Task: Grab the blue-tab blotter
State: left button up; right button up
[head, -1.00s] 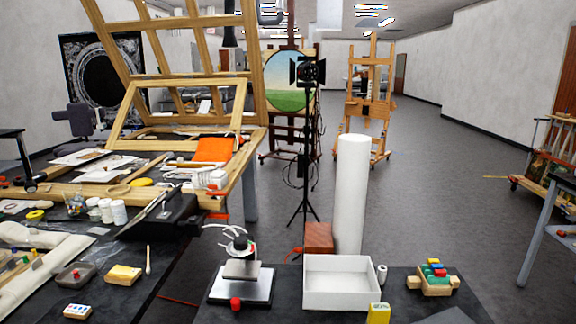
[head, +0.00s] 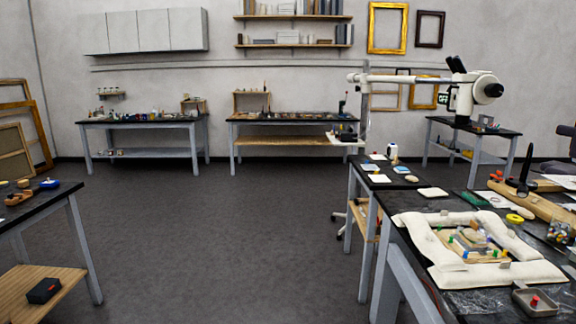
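No blotter with a blue tab can be made out for certain. On the dark table at the left edge, a small blue item (head: 48,184) sits beside small wooden pieces (head: 18,198); they are too small to identify. On the right table, a white padded frame (head: 435,268) surrounds a fragment (head: 474,243) with small blue, green, yellow and orange pieces around it. Flat pads, some pale (head: 433,192) and some blue (head: 370,167), lie farther back on that side. Neither of my grippers is in view.
The right table (head: 398,228) also holds a grey tray (head: 535,302) with a red piece and a yellow ring (head: 515,218). Workbenches (head: 285,119) stand along the back wall. Open grey floor (head: 215,220) lies between the tables.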

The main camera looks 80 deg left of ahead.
aim_at(366, 167)
jog(key=u, duration=2)
jog(key=i+j+u, duration=0.3)
jog(key=i, duration=0.8)
jog(key=i+u, duration=0.3)
jog(key=i, duration=0.8)
